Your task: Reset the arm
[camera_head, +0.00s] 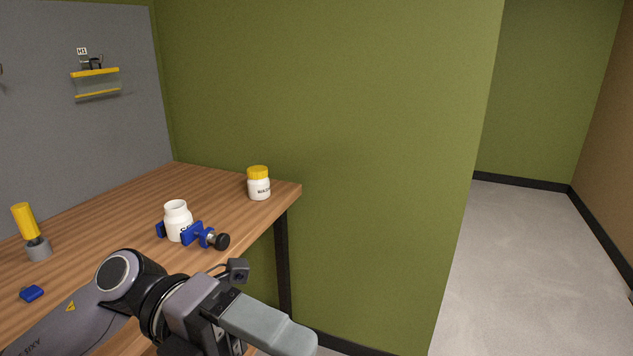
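My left arm comes in from the bottom left. Its gripper (290,338) hangs past the table's front edge, with its grey fingers pointing down to the right. I see the fingers from one side as one block, so the gap between them is hidden. Nothing shows at the fingertips. My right gripper is not in view.
On the wooden table (130,200), an open white jar (176,209) stands in a blue clamp (196,236). A yellow-lidded jar (259,187) is near the right corner. A yellow-handled tool (25,220) stands upright at left, near a blue block (32,293). Floor (530,270) at right is clear.

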